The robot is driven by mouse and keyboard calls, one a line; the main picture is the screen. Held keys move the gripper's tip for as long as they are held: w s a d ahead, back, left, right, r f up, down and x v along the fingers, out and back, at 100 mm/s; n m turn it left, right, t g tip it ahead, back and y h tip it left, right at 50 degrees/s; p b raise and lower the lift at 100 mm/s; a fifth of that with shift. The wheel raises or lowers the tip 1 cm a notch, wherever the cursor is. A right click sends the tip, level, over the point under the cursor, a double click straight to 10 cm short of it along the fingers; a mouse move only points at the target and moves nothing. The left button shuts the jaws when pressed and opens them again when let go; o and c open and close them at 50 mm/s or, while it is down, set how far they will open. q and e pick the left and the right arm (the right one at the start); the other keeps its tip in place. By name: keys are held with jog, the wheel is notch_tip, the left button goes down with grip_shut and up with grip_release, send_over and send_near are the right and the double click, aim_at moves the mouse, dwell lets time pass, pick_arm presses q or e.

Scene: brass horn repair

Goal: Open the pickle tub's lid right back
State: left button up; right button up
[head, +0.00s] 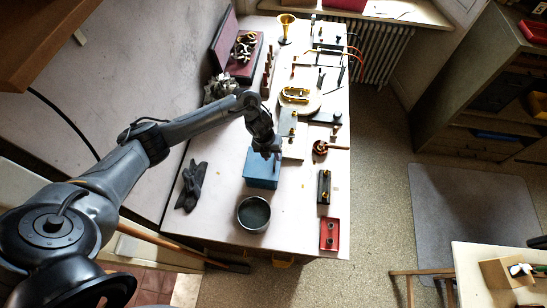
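A blue box-shaped tub (261,171), which I take for the pickle tub, stands on the long workbench near its middle. Its top looks closed, but my gripper hides part of its far edge. My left gripper (268,152) points down at the tub's far top edge, at or just above it. Its fingers are too small and dark to tell whether they are open or touching the lid. My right gripper is not in view.
A dark round pot (253,214) stands just nearer than the tub. Dark gloves (191,186) lie to its left. A red tray (329,234) and a black block (324,186) sit to the right. A grey board (293,136) lies close behind the tub.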

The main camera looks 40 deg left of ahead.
aim_at(263, 161)
pick_arm(q)
jog(key=shift+w+d+f, duration=0.1)
jog(key=shift+d+f, duration=0.05)
jog(key=shift+f, duration=0.6)
jog(key=shift+w+d+f, duration=0.1)
jog(key=shift+f, duration=0.6)
jog(key=shift+c, duration=0.5)
grip_shut()
